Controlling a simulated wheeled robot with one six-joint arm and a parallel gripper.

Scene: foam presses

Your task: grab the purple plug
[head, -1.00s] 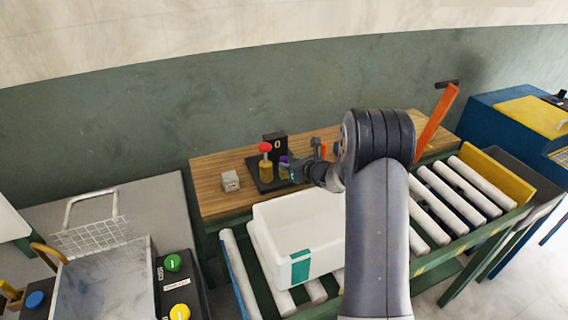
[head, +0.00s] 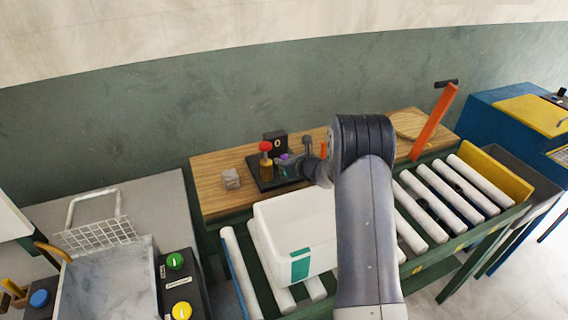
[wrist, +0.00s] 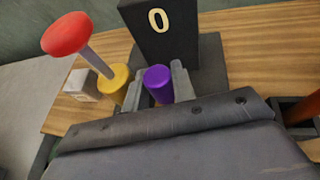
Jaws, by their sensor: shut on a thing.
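The purple plug (wrist: 159,84) stands upright between the two fingers of my gripper (wrist: 160,92) in the wrist view. The fingers close on it from both sides. In the head view the plug shows as a small purple spot (head: 284,157) beside my gripper (head: 288,168), on a black base (head: 262,184). Its lower end is hidden by my gripper, so I cannot tell whether it still sits in the base.
A red-topped plunger on a yellow body (head: 266,160) stands just left of the plug. A black block marked 0 (wrist: 160,40) stands behind. A small grey cube (head: 231,179) lies left on the wooden table (head: 210,200). A white bin (head: 300,225) stands on rollers in front.

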